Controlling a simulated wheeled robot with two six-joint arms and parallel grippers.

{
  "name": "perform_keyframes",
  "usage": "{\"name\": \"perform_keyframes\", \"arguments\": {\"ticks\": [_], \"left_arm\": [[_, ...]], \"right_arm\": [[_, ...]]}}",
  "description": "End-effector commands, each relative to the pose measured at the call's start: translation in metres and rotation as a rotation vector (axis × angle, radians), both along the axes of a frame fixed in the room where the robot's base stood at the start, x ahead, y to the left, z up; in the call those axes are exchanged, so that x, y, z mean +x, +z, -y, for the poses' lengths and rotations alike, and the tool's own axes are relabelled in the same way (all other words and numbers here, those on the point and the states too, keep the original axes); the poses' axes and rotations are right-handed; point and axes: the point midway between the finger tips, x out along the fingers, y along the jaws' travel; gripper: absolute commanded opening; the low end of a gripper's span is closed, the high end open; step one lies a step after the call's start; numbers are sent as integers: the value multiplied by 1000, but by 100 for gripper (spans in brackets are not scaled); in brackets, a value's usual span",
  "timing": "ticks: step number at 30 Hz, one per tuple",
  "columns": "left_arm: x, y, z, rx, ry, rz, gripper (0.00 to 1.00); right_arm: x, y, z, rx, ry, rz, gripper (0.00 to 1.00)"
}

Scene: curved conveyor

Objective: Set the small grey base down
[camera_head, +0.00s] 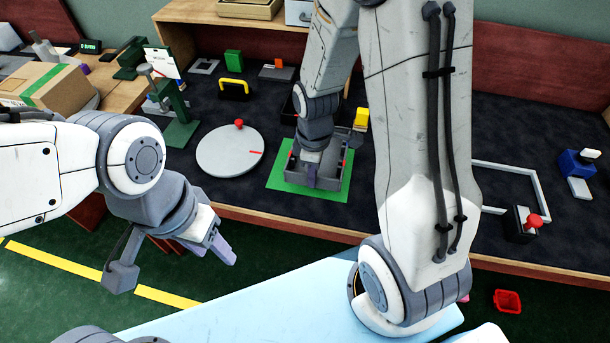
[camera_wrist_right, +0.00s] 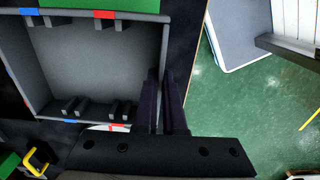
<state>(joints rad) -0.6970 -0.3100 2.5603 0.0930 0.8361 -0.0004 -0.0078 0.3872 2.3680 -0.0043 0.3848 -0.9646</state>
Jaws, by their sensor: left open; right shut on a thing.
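The small grey base (camera_head: 334,177) is a shallow open tray with slotted ribs inside and red and blue marks on its rim. It is over the green mat (camera_head: 279,181) in the head view; I cannot tell whether it touches the mat. It also fills the left of the right wrist view (camera_wrist_right: 105,70). My right gripper (camera_head: 312,178) is shut on the base's near wall; its two dark fingers (camera_wrist_right: 163,100) show in the wrist view. My left gripper (camera_head: 214,249) is open and empty, in front of the table's edge, away from the base.
A round grey turntable (camera_head: 225,155) with a red knob lies left of the mat. A dark bin and a yellow block (camera_head: 361,117) are behind the base. A white square frame (camera_head: 541,190) and a red-knobbed box (camera_head: 521,225) are at the right. A yellow-handled item (camera_head: 233,87) stands behind the turntable.

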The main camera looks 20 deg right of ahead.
Motion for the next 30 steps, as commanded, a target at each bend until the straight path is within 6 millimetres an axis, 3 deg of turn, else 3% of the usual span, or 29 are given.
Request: {"name": "perform_keyframes", "arguments": {"ticks": [6,16,29,30], "left_arm": [[0,0,0,0,0,0,50],[0,-3,0,0,0,0,50],[0,-6,0,0,0,0,50],[0,-5,0,0,0,0,50]], "right_arm": [[24,-15,-7,-1,1,1,0],[25,-53,-7,0,0,0,0],[25,-60,-7,0,0,1,0],[25,-59,-7,0,0,0,19]]}}
